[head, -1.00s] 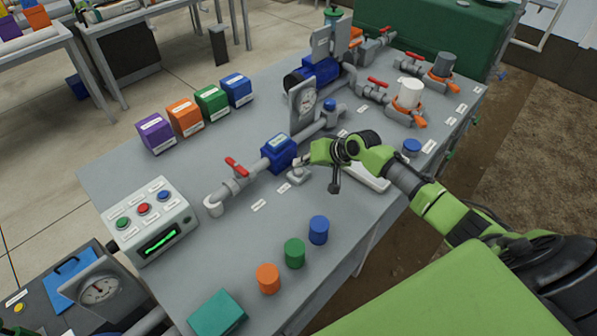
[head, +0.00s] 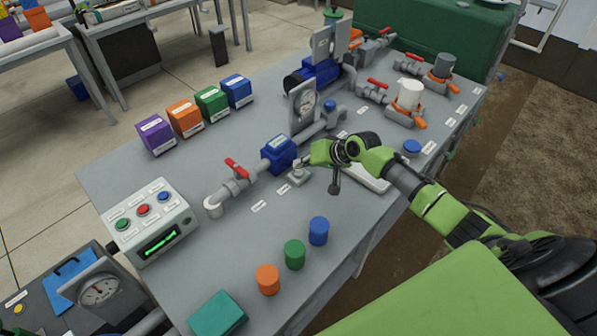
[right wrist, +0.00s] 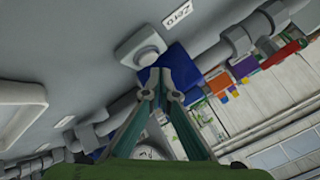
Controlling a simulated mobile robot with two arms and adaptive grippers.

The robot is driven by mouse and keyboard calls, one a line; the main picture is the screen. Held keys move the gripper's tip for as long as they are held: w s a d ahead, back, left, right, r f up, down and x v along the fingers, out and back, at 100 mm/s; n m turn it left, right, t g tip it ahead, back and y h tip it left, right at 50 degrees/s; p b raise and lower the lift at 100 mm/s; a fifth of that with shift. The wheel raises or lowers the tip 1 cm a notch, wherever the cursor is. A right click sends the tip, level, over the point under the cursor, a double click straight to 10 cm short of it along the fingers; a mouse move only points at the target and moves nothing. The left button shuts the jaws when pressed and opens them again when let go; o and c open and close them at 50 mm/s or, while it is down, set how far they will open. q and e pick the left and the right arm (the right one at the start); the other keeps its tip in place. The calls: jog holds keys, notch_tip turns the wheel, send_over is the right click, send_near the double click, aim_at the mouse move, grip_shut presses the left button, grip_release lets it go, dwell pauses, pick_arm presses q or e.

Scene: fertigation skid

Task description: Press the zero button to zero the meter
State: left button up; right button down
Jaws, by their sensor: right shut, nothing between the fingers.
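The zero button is a pale round knob on a small grey box (head: 298,176) on the bench, beside the blue flow meter (head: 279,152). In the right wrist view the button (right wrist: 147,56) shows clearly, with a white label reading "Zero" (right wrist: 177,14) beside it. My right gripper (head: 302,162) is shut and empty, close by the button in the head view. In the right wrist view its fingertips (right wrist: 166,84) show just below the button in the picture; I cannot tell whether they touch it. My left gripper is not in view.
A grey pipe with a red-handled valve (head: 236,168) runs beside the meter. A control box (head: 150,222) with coloured buttons stands at the left. Orange (head: 268,279), green (head: 295,254) and blue (head: 318,231) cylinders stand at the front. The bench between is clear.

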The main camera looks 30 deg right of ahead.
aim_at(301, 172)
jog(key=shift+f, duration=0.15)
jog(key=shift+f, duration=0.3)
jog(key=shift+f+b, duration=0.4)
dwell(0.8)
jog(key=shift+r+p, duration=0.8)
jog(key=shift+p, duration=0.05)
notch_tip(301, 172, up, 5)
jog(key=p, duration=0.5)
jog(key=shift+r, duration=0.1)
